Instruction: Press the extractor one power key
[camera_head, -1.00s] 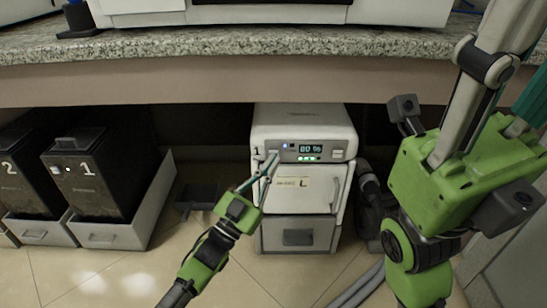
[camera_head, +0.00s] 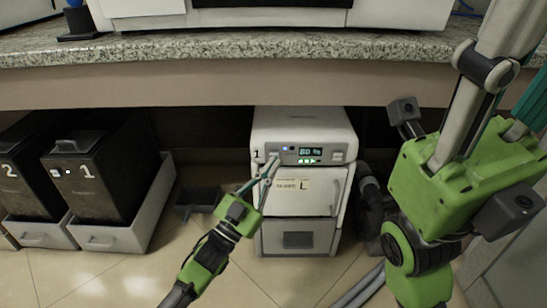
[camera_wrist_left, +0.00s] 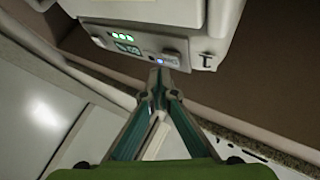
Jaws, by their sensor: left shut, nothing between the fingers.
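Extractor one (camera_head: 303,122) is a white cabinet marked "1" standing on the floor under the counter. Its front panel has a green-lit display (camera_head: 311,151), green indicator lights and a small blue-lit power key (camera_head: 285,149). In the left wrist view the blue-lit key (camera_wrist_left: 160,62) shows just beyond the fingertips. My left gripper (camera_head: 272,157) is shut and empty, its tips at the panel's left part, just below and left of the blue light. In the left wrist view the tips (camera_wrist_left: 158,72) are very close to the panel; I cannot tell whether they touch.
Black bins marked "2" (camera_head: 22,178) and "1" (camera_head: 88,183) sit in grey trays at the left. The granite counter (camera_head: 230,45) overhangs the extractor. A dark object with a hose (camera_head: 370,205) stands right of it. The tiled floor in front is clear.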

